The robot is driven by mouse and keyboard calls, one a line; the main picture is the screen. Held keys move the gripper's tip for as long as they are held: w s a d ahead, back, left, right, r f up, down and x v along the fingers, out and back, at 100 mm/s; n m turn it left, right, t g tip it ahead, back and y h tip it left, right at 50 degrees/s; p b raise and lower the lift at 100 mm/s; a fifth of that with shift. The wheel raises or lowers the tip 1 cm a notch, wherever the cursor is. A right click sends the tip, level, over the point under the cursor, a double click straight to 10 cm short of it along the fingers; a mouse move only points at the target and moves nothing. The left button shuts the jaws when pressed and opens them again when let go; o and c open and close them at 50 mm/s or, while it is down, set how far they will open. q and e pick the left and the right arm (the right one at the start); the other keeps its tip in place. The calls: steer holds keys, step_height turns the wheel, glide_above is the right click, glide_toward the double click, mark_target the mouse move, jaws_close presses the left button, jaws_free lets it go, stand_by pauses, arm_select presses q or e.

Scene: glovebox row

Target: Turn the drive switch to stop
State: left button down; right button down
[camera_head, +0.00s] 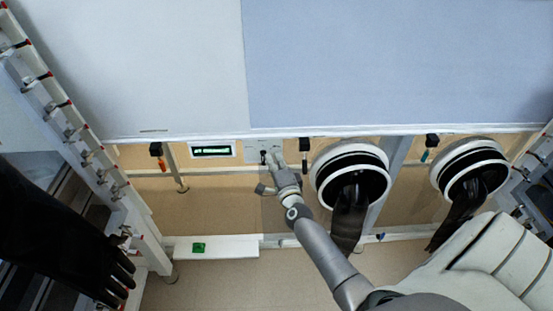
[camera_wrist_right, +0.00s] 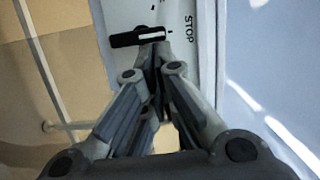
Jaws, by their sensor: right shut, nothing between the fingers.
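The drive switch (camera_wrist_right: 124,40) is a black bar handle with a white line. In the right wrist view it lies roughly crosswise on a pale plate (camera_wrist_right: 117,14). The word STOP (camera_wrist_right: 188,29) is printed on the plate to its right. In the head view the switch plate (camera_head: 257,146) sits on the panel below the large pale covers. My right gripper (camera_head: 268,170) is in front of this plate. In the wrist view its fingers (camera_wrist_right: 157,62) are shut and empty, with the tips close by the handle; I cannot tell whether they touch. My left gripper is not in view.
A green display (camera_head: 211,151) is left of the plate. Two round glove ports (camera_head: 321,176) with hanging black gloves are to the right. A white shelf (camera_head: 228,247) with a green object (camera_head: 198,247) is below. A black glove (camera_head: 60,235) hangs at left.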

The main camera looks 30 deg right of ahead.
steer(key=shift+w+a+r+n+g+p, duration=0.1)
steer(key=shift+a+r+n+g+p, duration=0.15)
steer(key=shift+n+p, duration=0.7)
steer(key=shift+w+a+r+n+g+p, duration=0.15)
steer(key=shift+a+r+n+p, duration=0.15)
steer(key=shift+p, duration=1.2)
steer(key=shift+a+n+p, duration=0.15)
steer(key=shift+n+p, duration=0.6)
steer(key=shift+p, duration=0.15)
steer(key=shift+w+n+g+p, duration=0.1)
steer(key=shift+n+g+p, duration=0.2)
steer(key=shift+p, duration=0.05)
steer(key=shift+a+f, duration=0.1)
